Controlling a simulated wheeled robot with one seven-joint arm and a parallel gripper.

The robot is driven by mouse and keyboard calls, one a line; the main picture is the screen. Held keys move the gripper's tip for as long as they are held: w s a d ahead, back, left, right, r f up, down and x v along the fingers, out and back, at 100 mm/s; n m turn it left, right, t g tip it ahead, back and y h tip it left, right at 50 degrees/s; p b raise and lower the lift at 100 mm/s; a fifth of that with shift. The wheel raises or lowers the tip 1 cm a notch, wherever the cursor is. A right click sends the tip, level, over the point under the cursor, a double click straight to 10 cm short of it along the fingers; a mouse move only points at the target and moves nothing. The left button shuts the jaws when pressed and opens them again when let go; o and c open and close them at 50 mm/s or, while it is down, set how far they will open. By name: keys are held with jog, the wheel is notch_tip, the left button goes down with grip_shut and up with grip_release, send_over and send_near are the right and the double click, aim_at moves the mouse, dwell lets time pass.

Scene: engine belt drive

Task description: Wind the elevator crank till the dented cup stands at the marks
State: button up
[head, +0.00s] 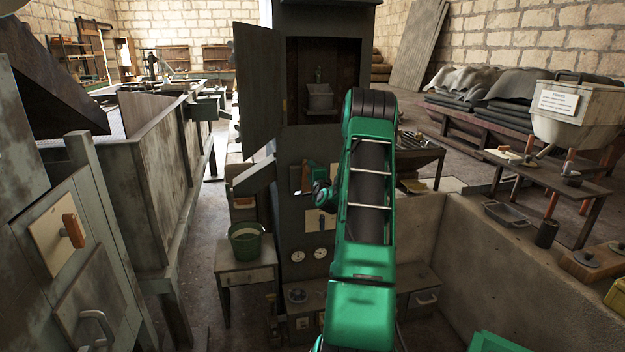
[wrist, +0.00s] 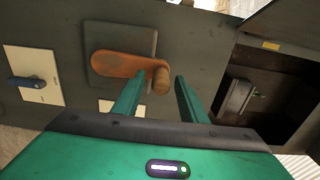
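The elevator casing (head: 299,140) stands in the middle of the head view, with a dark opening in its upper part. A grey cup (head: 320,97) hangs or stands inside that opening; it also shows in the wrist view (wrist: 238,96). I cannot make out a dent or the marks. The elevator crank (wrist: 120,64) is orange-brown, on a dark square plate, with a round knob at its right end. My gripper (wrist: 168,82) is open, its fingers pointing at the knob, the left one close to or overlapping it. Contact cannot be told. My arm hides the crank in the head view.
The casing door (head: 256,88) swings open to the left. A pale plate with a blue lever (wrist: 25,83) is left of the crank. A green bucket (head: 246,240) stands on a small table. A low wall (head: 500,270) runs at the right.

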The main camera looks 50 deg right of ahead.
jog(key=v, duration=0.9)
jog(key=shift+s, duration=0.2)
jog(key=shift+a, duration=0.1)
